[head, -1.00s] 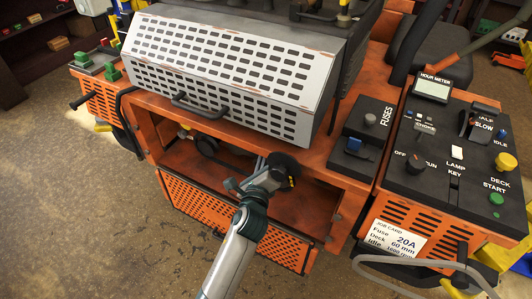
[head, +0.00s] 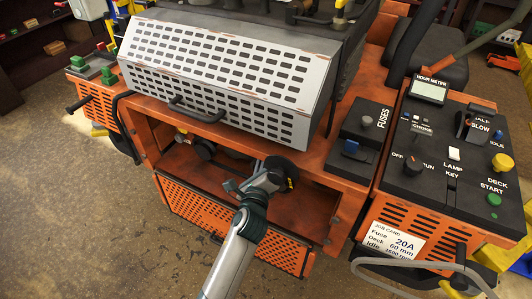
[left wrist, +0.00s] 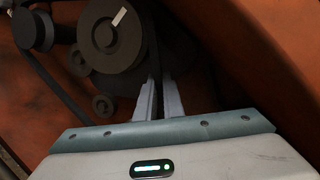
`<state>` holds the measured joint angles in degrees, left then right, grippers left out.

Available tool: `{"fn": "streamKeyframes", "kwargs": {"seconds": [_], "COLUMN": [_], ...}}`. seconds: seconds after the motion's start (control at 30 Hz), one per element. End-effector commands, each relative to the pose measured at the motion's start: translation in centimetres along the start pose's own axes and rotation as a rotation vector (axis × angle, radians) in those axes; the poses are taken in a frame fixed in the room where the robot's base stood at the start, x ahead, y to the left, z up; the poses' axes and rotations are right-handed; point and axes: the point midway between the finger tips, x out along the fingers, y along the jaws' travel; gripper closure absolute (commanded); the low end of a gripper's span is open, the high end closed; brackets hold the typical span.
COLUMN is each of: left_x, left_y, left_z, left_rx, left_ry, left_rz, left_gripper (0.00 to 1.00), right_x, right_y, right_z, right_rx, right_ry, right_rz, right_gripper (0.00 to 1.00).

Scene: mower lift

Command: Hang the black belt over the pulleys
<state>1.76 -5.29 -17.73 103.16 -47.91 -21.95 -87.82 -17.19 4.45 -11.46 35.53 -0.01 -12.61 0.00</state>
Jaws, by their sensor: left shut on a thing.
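In the left wrist view, my left gripper (left wrist: 158,100) is shut on the black belt (left wrist: 153,45), a dark strip that rises from between the fingers along the right side of the large dark pulley (left wrist: 105,45). Another dark strip runs slantwise at the left. A smaller pulley (left wrist: 35,30) stands at the upper left, with small round wheels (left wrist: 78,62) between. I cannot tell whether the belt sits in either pulley's groove. In the head view, my left gripper (head: 262,177) reaches into the orange bay beside a black disc (head: 283,172); the belt is not clear there. My right gripper is not in view.
The perforated grey cover (head: 215,70) with its handle (head: 197,110) hangs above the bay. The orange perforated panel (head: 230,225) lies below the opening. The control console (head: 455,150) and fuse box (head: 365,130) stand to the right. Open floor (head: 90,210) lies at left.

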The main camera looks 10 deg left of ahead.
Motion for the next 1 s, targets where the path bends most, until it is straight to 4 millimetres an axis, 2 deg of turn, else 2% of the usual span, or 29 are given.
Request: {"fn": "streamKeyframes", "kwargs": {"seconds": [0.6,0.63,0.7,1.0], "left_x": [-0.01,-0.01,-0.01,-0.05], "left_y": [0.56,0.56,0.56,0.61], "left_z": [-0.43,-0.43,-0.44,-0.47], "left_rx": [0.001,0.001,0.001,0.000], "left_ry": [0.000,0.000,0.000,0.000], "left_rz": [-0.001,-0.001,-0.001,0.000], "left_gripper": [1.00,0.85,0.70,0.70], "right_x": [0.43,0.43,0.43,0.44], "right_y": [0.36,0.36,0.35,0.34], "right_z": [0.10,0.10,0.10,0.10], "right_rx": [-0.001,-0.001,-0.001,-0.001], "right_ry": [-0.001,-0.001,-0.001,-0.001], "right_rz": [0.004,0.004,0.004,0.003], "right_gripper": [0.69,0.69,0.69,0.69]}}
